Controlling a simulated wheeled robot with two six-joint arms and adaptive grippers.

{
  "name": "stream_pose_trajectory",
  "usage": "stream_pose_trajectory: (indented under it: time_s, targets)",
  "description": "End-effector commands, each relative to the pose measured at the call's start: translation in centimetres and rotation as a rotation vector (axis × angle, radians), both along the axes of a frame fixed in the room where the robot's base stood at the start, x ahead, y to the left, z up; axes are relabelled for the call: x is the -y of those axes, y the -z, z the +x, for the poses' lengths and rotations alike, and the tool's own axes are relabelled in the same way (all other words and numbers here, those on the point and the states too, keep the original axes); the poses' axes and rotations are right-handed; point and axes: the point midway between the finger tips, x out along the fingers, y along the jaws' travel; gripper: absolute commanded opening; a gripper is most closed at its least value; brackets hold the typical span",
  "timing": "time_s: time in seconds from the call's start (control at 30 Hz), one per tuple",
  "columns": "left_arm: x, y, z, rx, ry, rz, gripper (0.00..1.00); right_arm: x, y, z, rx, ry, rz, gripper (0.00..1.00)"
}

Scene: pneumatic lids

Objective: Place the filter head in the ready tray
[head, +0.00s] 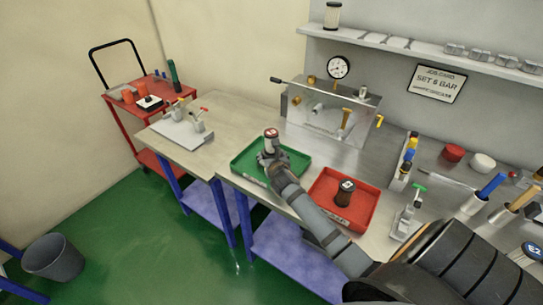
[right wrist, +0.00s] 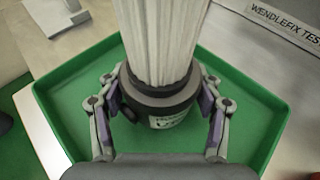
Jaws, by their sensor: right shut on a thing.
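The filter head (head: 271,138) is upright in my right gripper (head: 272,158), over the green tray (head: 303,164). In the right wrist view its pale ribbed body (right wrist: 160,40) rises from a dark collar (right wrist: 158,98) with a partly hidden label. The two fingers of my right gripper (right wrist: 160,115) are shut on either side of the collar. The green tray (right wrist: 270,120) lies beneath, with no other object seen in it. I cannot tell whether the filter head touches the tray floor. My left gripper is not in view.
A red tray (head: 325,216) holding a dark canister (head: 345,192) stands right of the green tray. A clear test box with gauge (head: 339,67) stands behind. Tools and bottles crowd the bench's right side. A red cart (head: 122,115) stands far left.

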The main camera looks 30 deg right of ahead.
Motion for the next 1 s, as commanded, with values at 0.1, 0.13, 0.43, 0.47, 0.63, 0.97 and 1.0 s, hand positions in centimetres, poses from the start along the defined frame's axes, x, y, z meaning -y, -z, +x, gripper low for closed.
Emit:
stream_pose_trajectory:
  time_s: [0.1, 0.13, 0.43, 0.47, 0.63, 0.97, 1.0]
  targets:
    - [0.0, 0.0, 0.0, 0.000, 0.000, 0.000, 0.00, 0.0, 0.0, 0.0, 0.002, 0.000, -0.001, 0.17]
    - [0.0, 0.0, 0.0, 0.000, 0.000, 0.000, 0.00, 0.0, 0.1, 0.0, 0.001, 0.000, 0.000, 0.17]
    - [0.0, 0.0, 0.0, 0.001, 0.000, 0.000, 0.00, 0.0, 0.3, 0.0, -0.001, 0.000, 0.000, 0.89]
    - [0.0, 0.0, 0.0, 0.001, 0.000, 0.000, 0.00, 0.0, 0.3, 0.0, -0.001, 0.001, 0.000, 0.89]
    - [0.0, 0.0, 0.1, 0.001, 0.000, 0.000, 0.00, 0.0, 0.3, 0.0, -0.001, 0.000, 0.000, 0.89]
    - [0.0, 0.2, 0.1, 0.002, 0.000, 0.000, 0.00, -1.7, -1.6, -4.1, -0.002, -0.001, 0.000, 0.89]
    - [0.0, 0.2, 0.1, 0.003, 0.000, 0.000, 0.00, -2.1, -2.0, -4.9, -0.002, -0.001, 0.001, 0.89]
